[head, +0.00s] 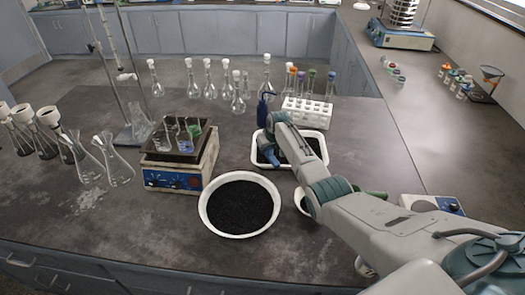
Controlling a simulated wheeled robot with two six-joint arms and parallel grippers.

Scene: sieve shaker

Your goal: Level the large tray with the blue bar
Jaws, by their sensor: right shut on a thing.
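The large tray (322,134) is a white, rounded rectangular tray with dark granules in it, right of the middle in the head view. My right arm reaches over it and hides much of its middle. My right gripper (272,143) is at the left part of the tray, low over the granules, and shut on the blue bar (275,151). Only a small blue part of the bar shows. I cannot tell whether it touches the granules or how level they are. My left gripper is not in view.
A round white bowl (203,209) of black granules stands in front of the tray. A small white bowl (299,200) is partly behind my arm. A hotplate (172,180) with beakers is left.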

